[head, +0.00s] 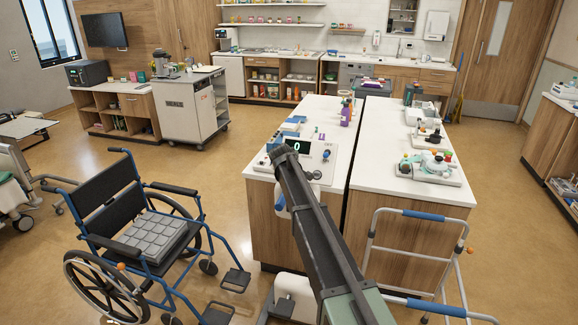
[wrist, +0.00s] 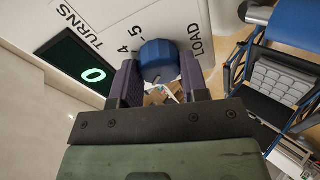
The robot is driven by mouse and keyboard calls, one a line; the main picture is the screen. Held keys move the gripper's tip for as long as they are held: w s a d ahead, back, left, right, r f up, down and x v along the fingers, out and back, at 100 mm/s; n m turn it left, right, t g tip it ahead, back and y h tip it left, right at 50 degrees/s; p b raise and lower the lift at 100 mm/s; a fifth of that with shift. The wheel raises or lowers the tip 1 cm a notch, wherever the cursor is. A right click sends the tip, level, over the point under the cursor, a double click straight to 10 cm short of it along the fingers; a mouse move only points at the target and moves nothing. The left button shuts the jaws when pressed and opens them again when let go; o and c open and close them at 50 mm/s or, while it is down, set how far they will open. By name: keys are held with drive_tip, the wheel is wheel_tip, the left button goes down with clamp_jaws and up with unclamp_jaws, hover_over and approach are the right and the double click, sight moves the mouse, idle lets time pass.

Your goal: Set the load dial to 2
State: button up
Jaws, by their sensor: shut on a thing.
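The load dial (wrist: 159,61) is a blue ridged knob on a white panel (wrist: 150,14), in the wrist view. The word LOAD is printed to its right, and the numbers 4 and 5 show at its upper left. My gripper (wrist: 158,72) is shut on the dial, with a dark finger on each side. Its pointer setting cannot be read, since the fingers cover part of the scale. In the head view my gripper (head: 284,157) reaches the left part of the console (head: 318,172) and hides the dial.
A display (wrist: 75,65) labelled TURNS shows a green 0 left of the dial. In the head view a second blue knob (head: 326,155) is right of the display. A wheelchair (head: 150,225) stands left of the counter, and a walker (head: 424,216) stands at the front right.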

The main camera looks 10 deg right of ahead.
drive_tip(key=shift+m, duration=0.3)
drive_tip(key=o, duration=0.9)
drive_tip(key=p+v, duration=0.6)
drive_tip(key=v, duration=0.4)
drive_tip(key=shift+s+a+r+p, duration=0.2)
drive_tip(key=shift+s+p, duration=0.1)
drive_tip(key=shift+p, duration=0.05)
drive_tip(key=s+d+f+m+g+y+b, duration=0.1)
drive_tip(key=s+f+m+g+b, duration=0.2)
drive_tip(key=s, duration=1.1)
drive_tip(key=s+f+m+g+y+b, duration=0.1)
drive_tip(key=s+f, duration=0.6)
drive_tip(key=s, duration=0.7)
drive_tip(key=s+d+f+m+g+y+b, duration=0.1)
drive_tip(key=s+f+m+g+b, duration=0.3)
drive_tip(key=s, duration=1)
drive_tip(key=shift+s+d+f+m+g+b, duration=0.15)
drive_tip(key=shift+f+m+g, duration=0.1)
drive_tip(key=shift+m+g, duration=0.2)
drive_tip(key=shift+w+d+f+m+g+b, duration=0.15)
drive_tip(key=shift+f+m+g, duration=0.1)
drive_tip(key=shift+m+g, duration=0.15)
